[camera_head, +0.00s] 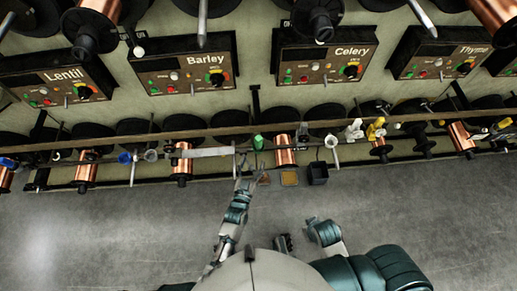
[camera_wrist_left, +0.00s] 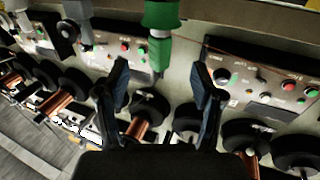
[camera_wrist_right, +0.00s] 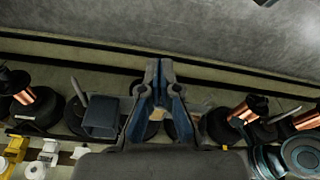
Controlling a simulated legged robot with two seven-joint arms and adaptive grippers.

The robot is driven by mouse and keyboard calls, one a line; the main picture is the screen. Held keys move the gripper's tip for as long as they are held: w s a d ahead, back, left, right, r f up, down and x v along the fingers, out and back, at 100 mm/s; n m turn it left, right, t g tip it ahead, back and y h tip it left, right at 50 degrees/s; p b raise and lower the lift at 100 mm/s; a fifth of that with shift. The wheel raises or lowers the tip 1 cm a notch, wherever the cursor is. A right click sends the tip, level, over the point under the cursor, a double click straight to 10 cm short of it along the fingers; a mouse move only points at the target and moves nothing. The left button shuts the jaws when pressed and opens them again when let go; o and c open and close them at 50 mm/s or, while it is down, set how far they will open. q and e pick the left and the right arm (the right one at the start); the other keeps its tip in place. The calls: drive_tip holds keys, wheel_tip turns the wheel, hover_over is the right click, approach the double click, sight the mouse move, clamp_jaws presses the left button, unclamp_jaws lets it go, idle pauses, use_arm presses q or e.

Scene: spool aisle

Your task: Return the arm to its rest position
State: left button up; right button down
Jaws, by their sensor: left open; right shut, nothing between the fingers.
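My left gripper (camera_head: 243,168) reaches up to the front edge of the spool rack in the head view. In the left wrist view its two dark fingers (camera_wrist_left: 161,72) are spread apart, with nothing between them. A green cylindrical object (camera_wrist_left: 162,48) stands beyond the fingertips, apart from them as far as I can tell; it also shows in the head view (camera_head: 258,142). My right gripper (camera_wrist_right: 160,68) has its fingers together and empty in the right wrist view. My right arm (camera_head: 325,232) is bent low, close to my body, in the head view.
A long rail (camera_head: 330,123) carries copper spools (camera_head: 285,151) and coloured fittings. Control panels labelled Lentil, Barley (camera_head: 185,70), Celery (camera_head: 322,60) and Thyme stand behind. The grey floor (camera_head: 420,205) is clear.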

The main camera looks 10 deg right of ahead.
use_arm(q)
drive_tip(key=v, duration=0.3)
idle(0.5)
drive_tip(key=s+a+f+n+g+y+p, duration=0.1)
drive_tip(key=s+a+f+g+y+p, duration=0.2)
drive_tip(key=s+a+f, duration=0.4)
drive_tip(key=s+a+f+g+y+p, duration=0.1)
drive_tip(key=s+a+f+g+p, duration=0.15)
drive_tip(key=a+f+g, duration=0.45)
drive_tip(key=s+a+f+g+y, duration=0.1)
drive_tip(key=s+a+f, duration=0.2)
drive_tip(key=s, duration=0.3)
drive_tip(key=s+a+f+n+g+y+p, duration=0.1)
drive_tip(key=s+a+f+g, duration=0.1)
drive_tip(key=s, duration=0.4)
drive_tip(key=s+a+f+g+y+p, duration=0.1)
drive_tip(key=s+a+f+g, duration=0.1)
drive_tip(key=s+a+f, duration=0.2)
drive_tip(key=shift+s+a+f+n, duration=0.35)
drive_tip(key=shift+s+a+n, duration=0.05)
drive_tip(key=shift+s+a, duration=0.65)
use_arm(e)
drive_tip(key=s+f, duration=0.3)
drive_tip(key=f, duration=1.5)
drive_tip(key=shift+s+f+g, duration=0.15)
drive_tip(key=shift+s+g, duration=0.05)
drive_tip(key=shift+g, duration=0.1)
